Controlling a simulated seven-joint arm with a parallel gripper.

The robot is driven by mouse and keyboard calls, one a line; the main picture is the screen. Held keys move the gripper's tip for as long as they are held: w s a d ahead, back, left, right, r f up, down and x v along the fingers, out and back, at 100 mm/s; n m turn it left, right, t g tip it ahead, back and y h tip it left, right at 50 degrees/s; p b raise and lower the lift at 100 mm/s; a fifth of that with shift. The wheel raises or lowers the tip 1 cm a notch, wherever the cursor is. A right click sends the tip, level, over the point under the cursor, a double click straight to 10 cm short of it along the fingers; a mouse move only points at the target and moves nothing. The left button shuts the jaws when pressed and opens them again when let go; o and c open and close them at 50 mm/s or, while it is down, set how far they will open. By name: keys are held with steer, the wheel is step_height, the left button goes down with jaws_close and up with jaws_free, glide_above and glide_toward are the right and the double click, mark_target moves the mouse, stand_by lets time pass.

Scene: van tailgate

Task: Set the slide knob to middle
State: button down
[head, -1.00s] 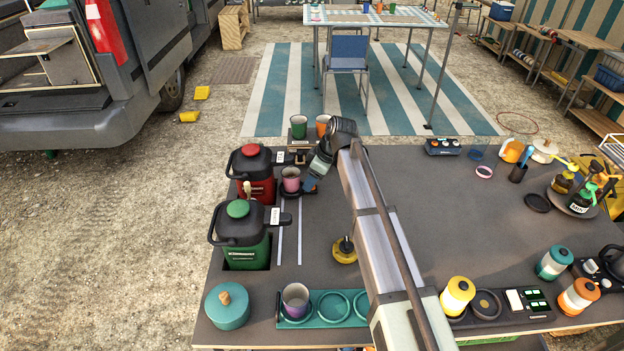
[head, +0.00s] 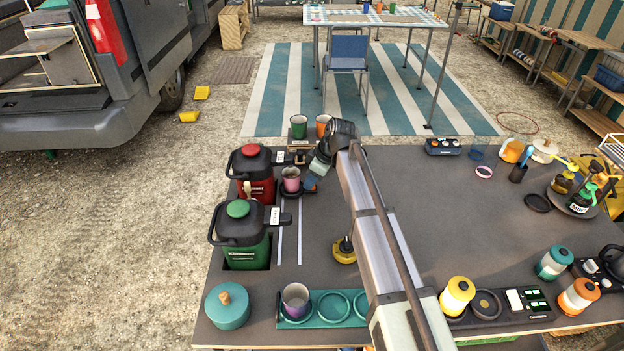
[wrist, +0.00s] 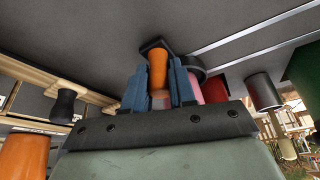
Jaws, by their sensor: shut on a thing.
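The slide knob shows in the wrist view as an upright orange cylinder (wrist: 157,70) on a dark base. My gripper (wrist: 160,92) has its blue fingers on both sides of it, shut on it. In the head view my gripper (head: 311,184) is low over the table, just right of a pink cup (head: 291,178) in a dark holder; the knob is mostly hidden by the fingers there. Two pale parallel rails (head: 299,240) run along the table from the holder toward the front. The holder is near their far end, beside the red dispenser (head: 251,172).
A green dispenser (head: 242,238) stands left of the rails. A green cup (head: 299,127) and an orange cup (head: 323,124) stand behind my gripper. A yellow-based knob (head: 344,250) is right of the rails. A teal tray (head: 340,307) holds a purple cup in front.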

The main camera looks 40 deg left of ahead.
stand_by(0.3)
steer(key=s+d, duration=0.8)
steer(key=shift+w+a, duration=0.1)
steer(key=c, duration=0.9)
jaws_free()
steer(key=shift+c, duration=0.2)
steer(key=shift+r, duration=0.1)
steer(key=v, duration=1.3)
steer(key=shift+r, duration=0.25)
steer(key=shift+w+d, duration=0.2)
steer(key=shift+d, duration=0.05)
